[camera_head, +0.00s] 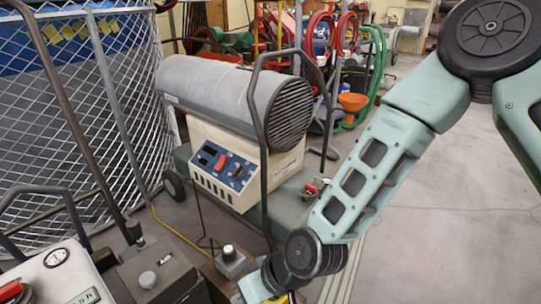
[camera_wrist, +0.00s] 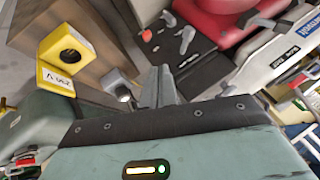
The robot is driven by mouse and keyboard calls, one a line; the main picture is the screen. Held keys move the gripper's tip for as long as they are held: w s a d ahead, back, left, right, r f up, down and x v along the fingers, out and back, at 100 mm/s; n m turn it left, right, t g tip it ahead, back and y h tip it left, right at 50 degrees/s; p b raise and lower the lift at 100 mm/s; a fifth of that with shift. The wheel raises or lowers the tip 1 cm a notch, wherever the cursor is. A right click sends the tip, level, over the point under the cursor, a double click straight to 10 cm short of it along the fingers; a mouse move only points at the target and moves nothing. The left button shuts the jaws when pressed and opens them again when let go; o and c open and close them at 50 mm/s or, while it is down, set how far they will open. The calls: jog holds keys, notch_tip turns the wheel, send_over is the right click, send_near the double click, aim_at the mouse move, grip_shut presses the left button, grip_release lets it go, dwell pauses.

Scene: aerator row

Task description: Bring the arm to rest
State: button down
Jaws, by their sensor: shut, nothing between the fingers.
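My gripper (camera_wrist: 160,85) shows in the wrist view as two grey fingertips close together, shut and empty. In the head view my green-grey arm comes down from the upper right to the bottom middle, where the wrist is low and the fingers are cut off or hidden. The fingers point towards a wooden stand and a dark machine top, and I cannot tell the gap to them.
A grey heater (camera_head: 235,95) with a blue panel (camera_head: 222,165) stands behind the wrist. A small box with a round knob (camera_head: 229,253) is close left of it. A yellow box (camera_wrist: 68,45) sits on the wooden stand. Open floor (camera_head: 440,220) lies to the right.

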jog(key=s+d+r+h, duration=0.3)
jog(key=s+d+r, duration=0.1)
jog(key=d+r, duration=0.65)
jog(key=s+d+r+h, duration=0.45)
jog(key=d+r, duration=0.45)
jog(key=d, duration=0.3)
notch_tip(320, 180, up, 34)
jog(key=p, duration=3.5)
jog(key=shift+a+f+m+y, duration=0.2)
jog(key=shift+a+m+y, duration=0.1)
jog(key=shift+m+y, duration=0.1)
jog(key=shift+a, duration=0.1)
